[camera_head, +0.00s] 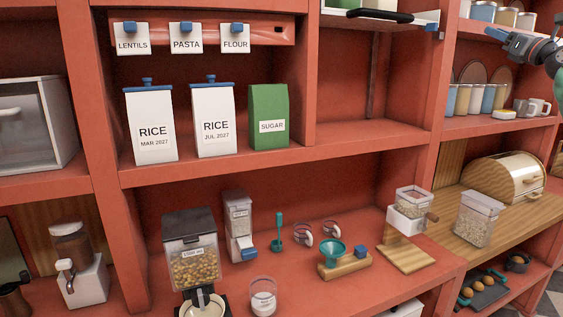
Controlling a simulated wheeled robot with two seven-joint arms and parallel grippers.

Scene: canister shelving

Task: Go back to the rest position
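My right gripper (500,37) is at the top right, dark with a blue tip, its arm coming in from the right edge. It is in front of the upper right shelves and seems to hold nothing. Its fingers are too small and turned too far for me to tell whether they are open. My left gripper is not in view. Two white rice canisters with blue lids, one marked MAR 2027 (150,125) and one marked JUL 2027 (213,121), stand upright on the middle shelf. A green sugar packet (268,116) stands to their right.
Labelled lentils, pasta and flour holders (185,38) hang above. The lower counter (345,287) holds a dispenser (192,250), a glass (263,297), a teal funnel (333,255) and a clear container (476,220). A bread box (505,178) stands at right. The shelf right of the sugar (365,137) is clear.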

